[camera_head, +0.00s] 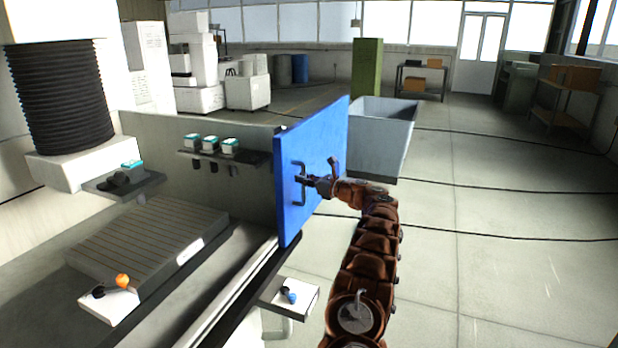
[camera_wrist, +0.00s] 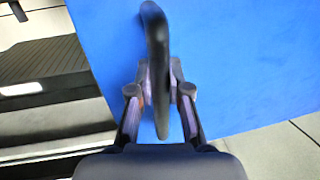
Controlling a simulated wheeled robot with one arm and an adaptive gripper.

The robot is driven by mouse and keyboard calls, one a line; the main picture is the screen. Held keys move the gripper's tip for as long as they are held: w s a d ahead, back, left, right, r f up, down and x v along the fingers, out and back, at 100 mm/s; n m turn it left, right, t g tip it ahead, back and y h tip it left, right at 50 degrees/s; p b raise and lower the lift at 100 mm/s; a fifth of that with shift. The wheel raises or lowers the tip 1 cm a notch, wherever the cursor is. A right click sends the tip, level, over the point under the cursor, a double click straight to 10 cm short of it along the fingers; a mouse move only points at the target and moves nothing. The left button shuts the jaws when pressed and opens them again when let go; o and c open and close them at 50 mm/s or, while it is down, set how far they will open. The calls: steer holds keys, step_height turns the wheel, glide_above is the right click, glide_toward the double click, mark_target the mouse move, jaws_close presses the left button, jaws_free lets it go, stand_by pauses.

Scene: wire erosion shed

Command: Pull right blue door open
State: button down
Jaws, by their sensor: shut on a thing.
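The right blue door (camera_head: 316,165) stands upright in the middle of the head view, at the right end of the machine's work area. It fills much of the wrist view (camera_wrist: 235,60). A dark bar handle (camera_head: 299,172) is fixed to its face, and it also shows in the wrist view (camera_wrist: 156,40). My gripper (camera_head: 312,181) is at the handle, with its fingers on both sides of the bar. In the wrist view my gripper (camera_wrist: 160,95) is shut on the handle.
A slatted work table (camera_head: 150,240) lies left of the door. A bracket with a blue knob (camera_head: 290,298) juts out below it. A grey bin (camera_head: 385,130) stands behind the door. The floor to the right (camera_head: 500,230) is open, crossed by dark cables.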

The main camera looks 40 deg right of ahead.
steer(key=shift+w+d, duration=0.15)
steer(key=shift+d, duration=0.2)
stand_by(0.3)
steer(key=c, duration=1.1)
jaws_free()
steer(key=v, duration=1.2)
